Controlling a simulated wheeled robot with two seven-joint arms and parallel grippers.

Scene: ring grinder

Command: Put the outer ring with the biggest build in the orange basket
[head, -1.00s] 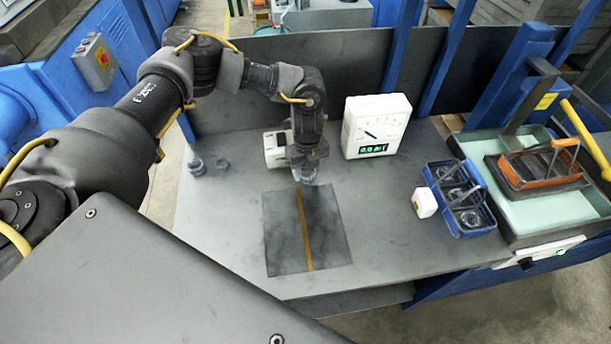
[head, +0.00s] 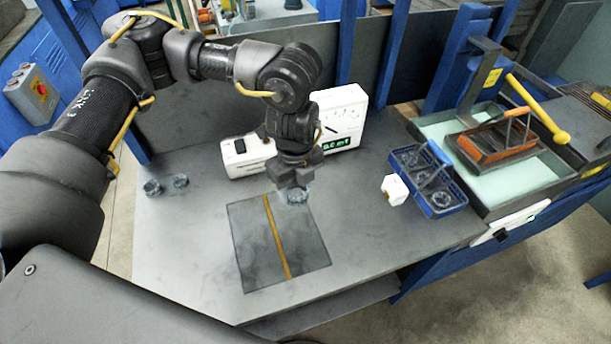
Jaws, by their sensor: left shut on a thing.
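My left gripper (head: 293,188) is shut on a metal ring (head: 294,198), held by the upper right edge of the dark mat. The fingers hide part of this ring, and I cannot tell how high it is above the surface. The orange basket (head: 480,155) with its raised handle stands in the green tray at the right, far from the gripper. Two more rings, one (head: 152,188) and another (head: 181,181), sit on the table at the left. A ring (head: 441,198) shows in the blue basket (head: 445,211). My right gripper is out of view.
The dark mat (head: 258,255) has a yellow stripe. A white gauge (head: 342,112) and a white box (head: 240,157) stand behind the gripper. A small white block (head: 395,190) and the blue basket stand between the gripper and the green tray (head: 540,178). The table's front is clear.

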